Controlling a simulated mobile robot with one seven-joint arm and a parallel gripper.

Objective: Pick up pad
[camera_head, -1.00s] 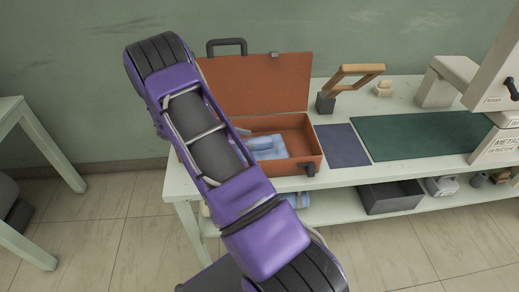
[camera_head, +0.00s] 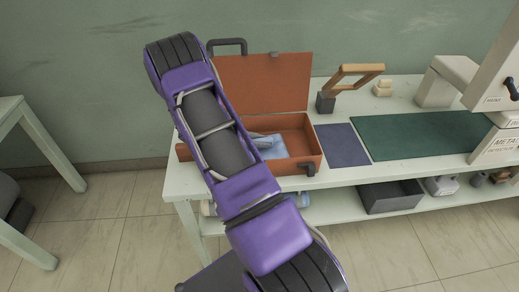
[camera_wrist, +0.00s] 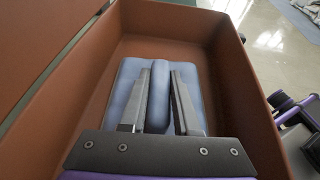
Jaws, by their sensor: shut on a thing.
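The light blue pad (camera_wrist: 123,88) lies inside an open orange-brown case (camera_wrist: 185,22). In the wrist view a raised ridge of it stands between the two dark fingers of my gripper (camera_wrist: 160,82), which is shut on that ridge. Flat parts of the pad show on both sides of the fingers. In the head view part of the pad (camera_head: 273,149) shows inside the case (camera_head: 312,166), and my purple arm hides the rest along with my gripper. The case lid stands up at the back.
The case stands at the left end of a pale bench (camera_head: 365,172). To its right lie a dark blue mat (camera_head: 341,146) and a green mat (camera_head: 425,135). A wooden-armed stand (camera_head: 350,85) is behind. The case walls rise around my gripper.

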